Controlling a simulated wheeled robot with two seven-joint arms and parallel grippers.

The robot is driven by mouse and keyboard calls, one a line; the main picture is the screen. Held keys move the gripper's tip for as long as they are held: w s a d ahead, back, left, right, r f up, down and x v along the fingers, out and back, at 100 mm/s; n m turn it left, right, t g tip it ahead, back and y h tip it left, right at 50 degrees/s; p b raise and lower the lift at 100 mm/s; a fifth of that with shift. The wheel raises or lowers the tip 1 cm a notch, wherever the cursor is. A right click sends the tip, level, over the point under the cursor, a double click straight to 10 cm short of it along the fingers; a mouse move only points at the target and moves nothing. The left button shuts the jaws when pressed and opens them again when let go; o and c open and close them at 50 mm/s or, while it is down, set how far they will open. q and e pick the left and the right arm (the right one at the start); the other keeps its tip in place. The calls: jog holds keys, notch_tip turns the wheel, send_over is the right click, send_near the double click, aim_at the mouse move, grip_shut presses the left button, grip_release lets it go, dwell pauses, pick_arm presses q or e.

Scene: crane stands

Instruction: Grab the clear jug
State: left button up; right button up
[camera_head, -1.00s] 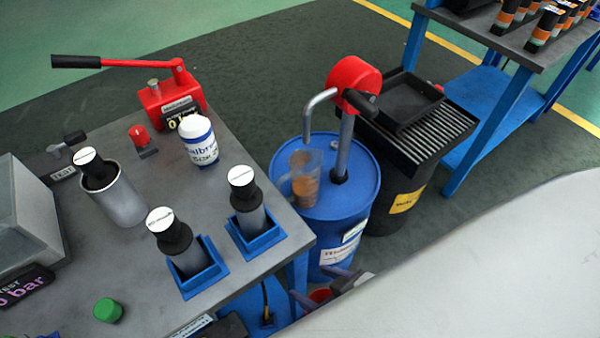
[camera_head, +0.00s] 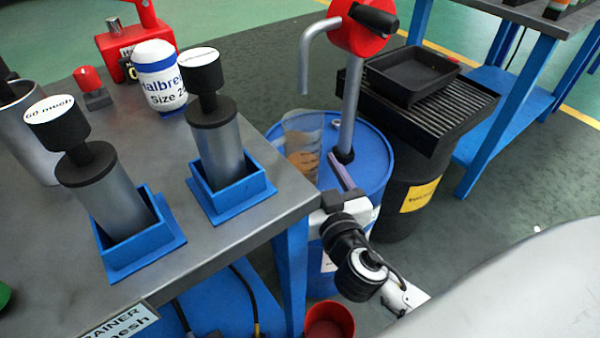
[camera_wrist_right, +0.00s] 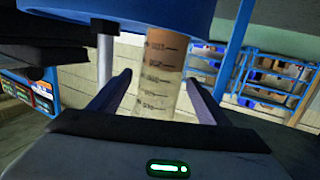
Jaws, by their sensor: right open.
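The clear jug (camera_head: 302,146) stands on top of the blue drum (camera_head: 372,170), below the bent grey spout. It is see-through, with brown contents. In the right wrist view the jug (camera_wrist_right: 160,66) shows measuring marks and appears between the two fingers, a little ahead of the gripper body. My right gripper (camera_head: 336,176) is open beside the jug, on its near side above the drum's front edge. One finger shows clearly in the head view; the other is mostly hidden. I cannot tell whether either finger touches the jug. My left gripper is out of view.
The pump with red head (camera_head: 362,28) rises from the drum just right of the jug. The grey bench (camera_head: 215,245) with canisters in blue holders is close on the left. A black bin with a grate (camera_head: 435,100) stands behind right. A red bucket (camera_head: 330,320) is below.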

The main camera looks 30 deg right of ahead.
aim_at(309, 160)
jog(key=shift+w+d+r+m+t+h+b, duration=0.1)
jog(key=shift+w+r+m+t+h+b, duration=0.3)
jog(key=shift+r, duration=0.3)
jog(key=shift+w+r, duration=0.25)
jog(key=shift+w, duration=0.05)
jog(key=shift+w+d+r, duration=0.1)
jog(key=shift+w+d, duration=0.05)
jog(key=shift+w, duration=0.2)
jog(key=x, duration=0.6)
jog(key=shift+w+b, duration=0.3)
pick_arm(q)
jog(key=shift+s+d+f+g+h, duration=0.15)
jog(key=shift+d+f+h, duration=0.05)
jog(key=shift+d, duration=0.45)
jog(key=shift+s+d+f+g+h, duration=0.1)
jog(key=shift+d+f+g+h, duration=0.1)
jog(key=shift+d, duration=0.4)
pick_arm(e)
jog(key=shift+c, duration=0.5)
jog(key=c, duration=0.7)
jog(key=shift+r, duration=0.1)
jog(key=shift+c, duration=1.4)
